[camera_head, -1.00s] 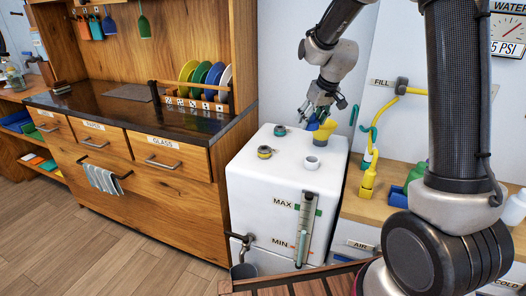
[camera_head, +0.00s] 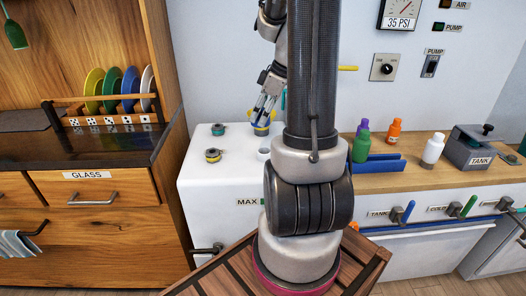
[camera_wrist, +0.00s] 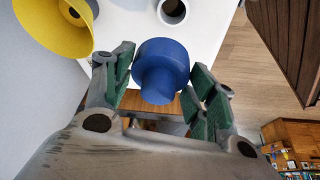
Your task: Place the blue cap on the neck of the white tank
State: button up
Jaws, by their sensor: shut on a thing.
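The white tank (camera_head: 205,190) stands left of centre in the head view. Its open white neck (camera_head: 264,153) is partly hidden by my arm there; an open neck (camera_wrist: 173,9) shows at the top of the wrist view. My gripper (camera_head: 264,108) is over the back of the tank top, beside the yellow funnel (camera_head: 261,130). In the wrist view my gripper (camera_wrist: 163,75) is shut on the blue cap (camera_wrist: 160,70), which sits between the green finger pads. The cap is held apart from the neck, with the funnel (camera_wrist: 50,30) to its left.
A wooden cabinet with a plate rack (camera_head: 105,121) is to the left. Bottles (camera_head: 434,149) and a blue tray (camera_head: 378,163) are on the right counter.

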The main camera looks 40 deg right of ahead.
jog(key=f, duration=0.1)
jog(key=s+f, duration=0.1)
jog(key=f, duration=0.3)
jog(key=shift+s+d+f, duration=0.15)
jog(key=shift+s+d, duration=0.05)
jog(key=shift+d, duration=0.1)
jog(key=shift+f, duration=2.3)
jog(key=shift+f, duration=0.15)
jog(key=shift+f, duration=0.45)
jog(key=o, duration=1)
